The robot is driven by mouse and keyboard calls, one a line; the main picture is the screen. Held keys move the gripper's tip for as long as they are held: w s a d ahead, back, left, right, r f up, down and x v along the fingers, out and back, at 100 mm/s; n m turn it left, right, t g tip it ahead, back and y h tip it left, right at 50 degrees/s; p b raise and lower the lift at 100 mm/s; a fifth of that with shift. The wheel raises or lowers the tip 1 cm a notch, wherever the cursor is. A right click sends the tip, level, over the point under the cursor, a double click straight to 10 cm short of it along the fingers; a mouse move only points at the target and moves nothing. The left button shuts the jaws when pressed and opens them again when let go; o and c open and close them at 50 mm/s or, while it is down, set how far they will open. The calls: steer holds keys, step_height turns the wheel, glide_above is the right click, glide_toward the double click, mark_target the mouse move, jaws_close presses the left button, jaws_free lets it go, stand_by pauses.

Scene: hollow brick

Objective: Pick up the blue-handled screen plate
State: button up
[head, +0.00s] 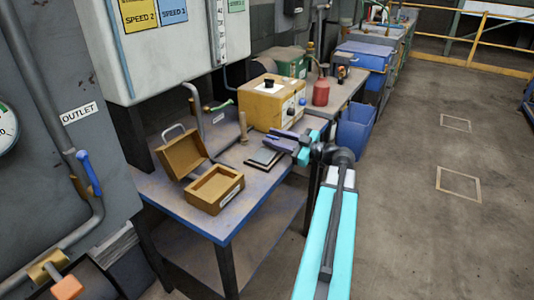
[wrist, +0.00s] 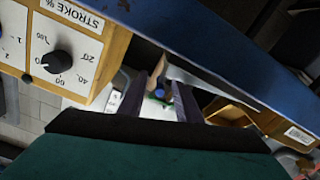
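A flat, dark-framed plate with a grey face (head: 264,158) lies on the bench top near its right edge; no blue handle can be made out on it. In the wrist view a thin grey plate-like edge (wrist: 212,86) shows just right of the fingers, and I cannot tell for sure that it is the same plate. My gripper (head: 272,138) is above the bench, just beyond and above the plate. In the wrist view the two dark purple fingers of my gripper (wrist: 160,100) stand apart, with nothing clearly held between them.
A yellow control box (head: 274,103) stands just behind my gripper. A wooden peg-like piece (head: 243,127) stands to its left. An open wooden box (head: 215,190) sits at the near end of the blue-edged bench (head: 222,235). A blue bin (head: 356,128) is to the right.

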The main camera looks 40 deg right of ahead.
steer(key=shift+c, duration=0.4)
jaws_close()
steer(key=shift+r, duration=0.15)
steer(key=shift+r, duration=1.2)
steer(key=s+a, duration=0.1)
steer(key=s, duration=0.1)
steer(key=s+a+b, duration=0.1)
steer(key=s, duration=0.2)
steer(key=s+a+r, duration=0.1)
steer(key=s, duration=0.1)
steer(key=shift+s+a+r, duration=0.1)
steer(key=shift+s+a, duration=0.1)
steer(key=shift+s, duration=0.05)
steer(key=shift+s+b, duration=0.15)
steer(key=shift+b, duration=0.8)
steer(key=shift+s+b, duration=0.1)
steer(key=shift+b, duration=0.25)
